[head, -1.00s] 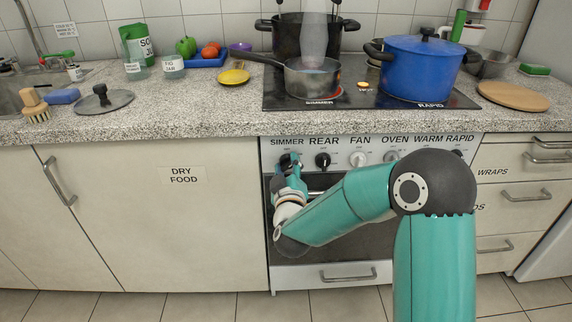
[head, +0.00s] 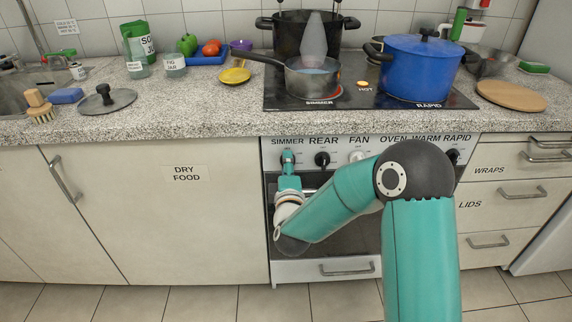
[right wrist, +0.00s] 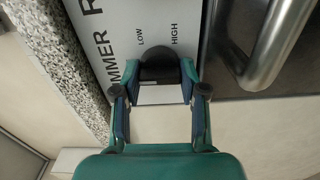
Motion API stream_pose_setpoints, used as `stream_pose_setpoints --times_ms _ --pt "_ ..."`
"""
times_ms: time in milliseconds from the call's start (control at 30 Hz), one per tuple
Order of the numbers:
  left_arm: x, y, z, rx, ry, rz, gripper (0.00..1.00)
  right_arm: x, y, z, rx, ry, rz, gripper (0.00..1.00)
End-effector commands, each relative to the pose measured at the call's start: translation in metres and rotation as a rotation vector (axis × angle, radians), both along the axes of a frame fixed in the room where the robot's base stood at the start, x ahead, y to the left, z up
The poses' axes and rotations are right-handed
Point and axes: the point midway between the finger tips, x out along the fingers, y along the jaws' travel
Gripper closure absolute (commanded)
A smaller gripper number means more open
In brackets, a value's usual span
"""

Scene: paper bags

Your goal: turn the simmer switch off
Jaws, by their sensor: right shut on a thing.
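The black simmer knob (head: 288,156) is at the left end of the stove's control panel, under the word SIMMER. My right gripper (head: 289,168) reaches it from below. In the right wrist view the knob (right wrist: 158,62) sits between the two fingertips of my right gripper (right wrist: 160,76), which are shut on its sides. LOW and HIGH are printed beside it; the knob's pointer cannot be made out. A small saucepan (head: 313,81) stands on the SIMMER burner, whose edge glows red, with steam above it. My left gripper is not in view.
More knobs, such as the rear knob (head: 322,159), sit to the right along the panel. The oven door handle (right wrist: 280,40) is close to my right gripper. A blue pot (head: 415,72) stands on the RAPID burner. The counter overhangs the panel.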

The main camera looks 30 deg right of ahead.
Motion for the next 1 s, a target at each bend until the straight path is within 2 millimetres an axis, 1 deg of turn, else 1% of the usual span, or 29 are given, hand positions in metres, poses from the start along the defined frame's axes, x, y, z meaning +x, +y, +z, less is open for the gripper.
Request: stream_pose_setpoints --times_ms 33,233,600,633,733,767,1000 --pt "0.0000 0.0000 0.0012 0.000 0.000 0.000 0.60 0.0028 0.0045 0.0017 -0.015 0.005 0.015 0.93" --pt "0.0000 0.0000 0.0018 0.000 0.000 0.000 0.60 0.0027 0.0048 0.0009 -0.044 0.023 0.016 0.93" --pt "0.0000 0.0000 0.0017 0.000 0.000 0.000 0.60 0.0028 0.0052 0.0000 -0.045 0.026 0.017 0.93" --pt "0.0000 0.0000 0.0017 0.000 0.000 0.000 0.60 0.0027 0.0053 -0.0001 -0.045 0.026 0.017 0.55" --pt "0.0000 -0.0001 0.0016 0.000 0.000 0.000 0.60 0.0023 0.0046 -0.0003 -0.044 0.026 0.015 0.38" --pt "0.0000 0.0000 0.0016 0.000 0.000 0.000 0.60 0.0021 0.0043 -0.0003 -0.044 0.026 0.014 0.33" --pt "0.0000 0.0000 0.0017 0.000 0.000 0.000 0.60 0.0010 0.0024 -0.0004 -0.043 0.027 0.008 0.33"
